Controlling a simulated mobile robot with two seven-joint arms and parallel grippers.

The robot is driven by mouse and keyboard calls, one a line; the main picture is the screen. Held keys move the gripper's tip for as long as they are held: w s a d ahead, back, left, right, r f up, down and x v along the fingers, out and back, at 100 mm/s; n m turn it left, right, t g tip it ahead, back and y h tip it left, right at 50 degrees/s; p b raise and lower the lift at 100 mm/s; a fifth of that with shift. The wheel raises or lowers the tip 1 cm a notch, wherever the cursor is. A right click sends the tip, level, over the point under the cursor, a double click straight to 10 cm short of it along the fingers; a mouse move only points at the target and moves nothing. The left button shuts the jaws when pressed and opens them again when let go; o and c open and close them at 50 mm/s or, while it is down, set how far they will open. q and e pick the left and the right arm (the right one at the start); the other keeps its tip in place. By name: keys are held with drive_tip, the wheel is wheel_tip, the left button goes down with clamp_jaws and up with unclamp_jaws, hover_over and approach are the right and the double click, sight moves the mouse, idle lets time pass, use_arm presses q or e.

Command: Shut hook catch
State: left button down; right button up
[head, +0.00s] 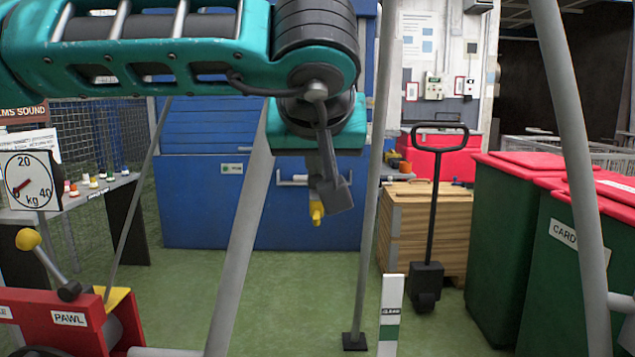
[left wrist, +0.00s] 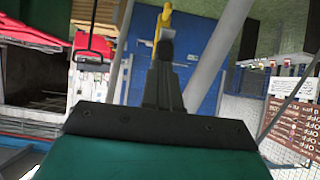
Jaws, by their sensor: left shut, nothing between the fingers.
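A small yellow hook (head: 316,211) shows just below and partly behind my left gripper (head: 330,190) in the head view. In the left wrist view the yellow hook (left wrist: 163,20) is seen just beyond the tips of my left gripper (left wrist: 166,52). The fingers are shut with nothing between them. They overlap the hook in both views, so I cannot tell whether they touch it. The catch is too small and too covered to tell whether it is open or shut. My right gripper is not in view.
Grey poles (head: 243,230) stand around the hook. A red frame marked PAWL (head: 70,322) with a yellow-knobbed lever is at the lower left, below a kg dial (head: 30,180). Behind are a blue chest (head: 205,205), a wooden crate (head: 398,225) and green bins (head: 500,235). Green floor lies between.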

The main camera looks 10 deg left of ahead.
use_arm(q)
wheel_tip(320, 180, down, 3)
drive_tip(key=shift+r+b, duration=0.1)
drive_tip(key=shift+b, duration=0.7)
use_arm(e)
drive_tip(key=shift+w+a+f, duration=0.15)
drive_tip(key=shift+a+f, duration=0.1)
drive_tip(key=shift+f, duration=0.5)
use_arm(q)
drive_tip(key=shift+r+p, duration=0.7)
drive_tip(key=shift+r, duration=0.05)
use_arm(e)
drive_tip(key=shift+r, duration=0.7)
